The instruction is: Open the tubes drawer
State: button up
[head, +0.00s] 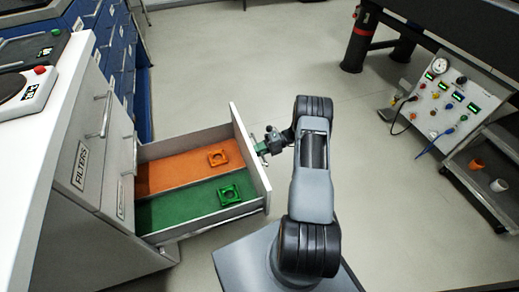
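A white drawer (236,150) stands pulled out from the white cabinet at the left. Its floor is split into an orange half (160,176) and a green half (155,212). An orange square holder (218,157) lies in the orange half and a green square holder (229,195) in the green half. The drawer's outer face is turned away, so I cannot read a label on it. My gripper (264,147) is at the outer side of this drawer's front, by its handle. The fingers are too small to tell whether they are closed on the handle.
A closed drawer front labelled FILTERS (80,165) is beside the open drawer. Blue cabinets (118,50) stand behind. A panel with knobs and cables (446,100) and a grey cart (480,180) are at the right. The floor between is clear.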

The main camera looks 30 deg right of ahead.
jog(key=o, duration=0.3)
jog(key=shift+w, duration=0.1)
jog(key=shift+o, duration=0.2)
jog(key=p+v, duration=0.1)
jog(key=v, duration=1.2)
jog(key=shift+d+r, duration=0.15)
jog(key=shift+d, duration=0.25)
jog(key=a+r+n+g+h+p, duration=0.1)
jog(key=a+r+n+h+p, duration=0.3)
jog(key=r, duration=0.7)
jog(key=a+r+n+g+h+p, duration=0.1)
jog(key=a+r+n+p, duration=0.45)
jog(key=r, duration=0.55)
jog(key=a+r+n+g+h+p, duration=0.1)
jog(key=a+r+n+h+p, duration=0.35)
jog(key=r, duration=0.65)
jog(key=s+a+r+n+t+h+p, duration=0.2)
jog(key=s+a+r+n+p, duration=0.3)
jog(key=s+r+n+p, duration=0.3)
jog(key=s+a+r+n+t+h+p, duration=0.3)
jog(key=s+r+n+p, duration=0.5)
jog(key=r+n, duration=0.7)
jog(key=shift+s+a+h, duration=0.65)
jog(key=shift+s+a, duration=0.05)
jog(key=shift+a, duration=0.45)
